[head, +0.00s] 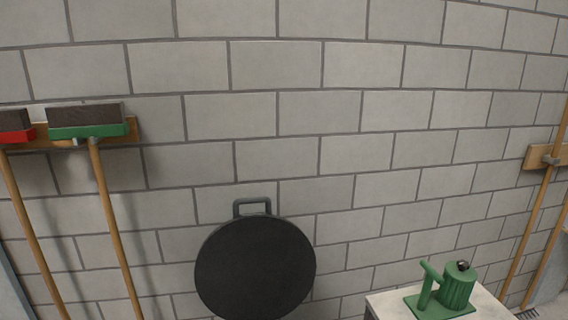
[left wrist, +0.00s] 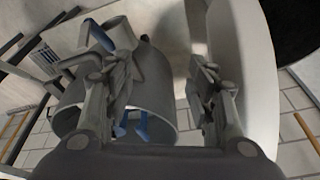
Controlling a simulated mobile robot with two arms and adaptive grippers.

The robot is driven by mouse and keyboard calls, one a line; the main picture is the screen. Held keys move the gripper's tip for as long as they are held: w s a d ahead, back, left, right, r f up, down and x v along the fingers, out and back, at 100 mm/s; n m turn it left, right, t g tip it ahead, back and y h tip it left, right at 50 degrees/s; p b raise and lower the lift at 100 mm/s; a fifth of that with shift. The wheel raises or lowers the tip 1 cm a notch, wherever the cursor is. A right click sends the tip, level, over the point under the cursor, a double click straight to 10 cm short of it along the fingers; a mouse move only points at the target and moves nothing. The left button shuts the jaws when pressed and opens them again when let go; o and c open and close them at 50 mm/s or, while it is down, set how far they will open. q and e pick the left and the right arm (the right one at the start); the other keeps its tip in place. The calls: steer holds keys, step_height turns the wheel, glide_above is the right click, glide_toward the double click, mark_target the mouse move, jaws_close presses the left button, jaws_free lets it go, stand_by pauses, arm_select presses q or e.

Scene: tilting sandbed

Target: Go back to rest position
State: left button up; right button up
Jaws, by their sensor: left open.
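My left gripper (left wrist: 163,72) shows in the left wrist view. Its two grey fingers stand well apart, with nothing held between them. Behind the fingers are a grey rounded body and some blue parts, which I cannot identify for sure. Neither gripper shows in the head view, and my right gripper cannot be made out in either view.
The head view faces a grey block wall (head: 225,115). A green-headed broom (head: 90,131) and a red-headed one (head: 16,135) hang at left. A black round disc (head: 255,267) with a handle is at the wall. A green pump-like device (head: 457,287) stands on a pale-topped stand (head: 385,305).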

arm_select(q)
steer(key=s+f+g, duration=0.1)
steer(key=s+f, duration=0.1)
steer(key=f, duration=1)
steer(key=s+f, duration=0.3)
steer(key=f, duration=0.9)
steer(key=s+a+f+g, duration=0.1)
steer(key=s+a+f, duration=0.2)
steer(key=s+f, duration=1)
steer(key=shift+s, duration=0.95)
steer(key=shift+c, duration=0.6)
